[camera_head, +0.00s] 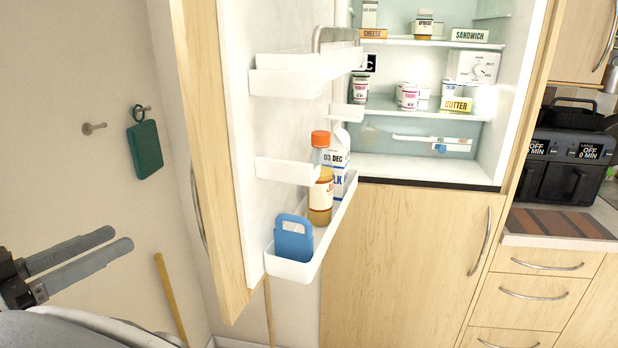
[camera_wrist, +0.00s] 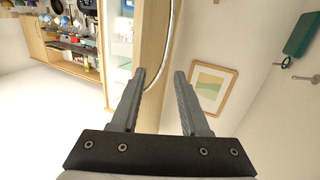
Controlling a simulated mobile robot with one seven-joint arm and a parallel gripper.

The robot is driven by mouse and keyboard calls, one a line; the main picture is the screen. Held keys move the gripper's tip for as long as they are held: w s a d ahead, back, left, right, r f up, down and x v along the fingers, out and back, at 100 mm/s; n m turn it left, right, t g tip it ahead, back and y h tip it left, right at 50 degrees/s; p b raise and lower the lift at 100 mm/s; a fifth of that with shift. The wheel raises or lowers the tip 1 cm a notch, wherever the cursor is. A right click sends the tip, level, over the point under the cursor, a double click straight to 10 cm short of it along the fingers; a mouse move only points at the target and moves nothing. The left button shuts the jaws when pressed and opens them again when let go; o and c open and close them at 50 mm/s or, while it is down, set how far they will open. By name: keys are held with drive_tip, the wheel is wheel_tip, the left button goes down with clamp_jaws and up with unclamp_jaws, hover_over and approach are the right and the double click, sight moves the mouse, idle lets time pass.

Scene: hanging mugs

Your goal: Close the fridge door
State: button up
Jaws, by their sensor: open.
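The fridge door (camera_head: 218,150) stands wide open, a wooden outer panel with white inner shelves, to the left of the lit fridge interior (camera_head: 425,90). Its long curved handle (camera_head: 197,190) shows partly at the door's outer left side, and in the wrist view the handle (camera_wrist: 172,45) runs down beside the wooden door edge (camera_wrist: 152,50). My gripper (camera_head: 128,238) is open and empty, left of the door on its outer side and apart from it. In the wrist view the fingers (camera_wrist: 160,75) point toward the door edge and handle, with nothing between them.
The door shelves hold a juice bottle (camera_head: 320,190), a milk carton (camera_head: 341,165) and a blue item (camera_head: 293,238). A green board (camera_head: 145,149) hangs on the left wall. A wooden pole (camera_head: 170,298) leans there. Counter drawers (camera_head: 535,290) stand at right.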

sight(194, 191)
drive_tip(key=shift+t, duration=0.4)
drive_tip(key=x, duration=0.5)
drive_tip(key=p+x, duration=0.1)
drive_tip(key=x, duration=0.4)
drive_tip(key=p+x, duration=0.1)
drive_tip(key=x, duration=0.5)
drive_tip(key=shift+w+a, duration=0.15)
drive_tip(key=shift+a, duration=0.25)
clamp_jaws()
idle(0.4)
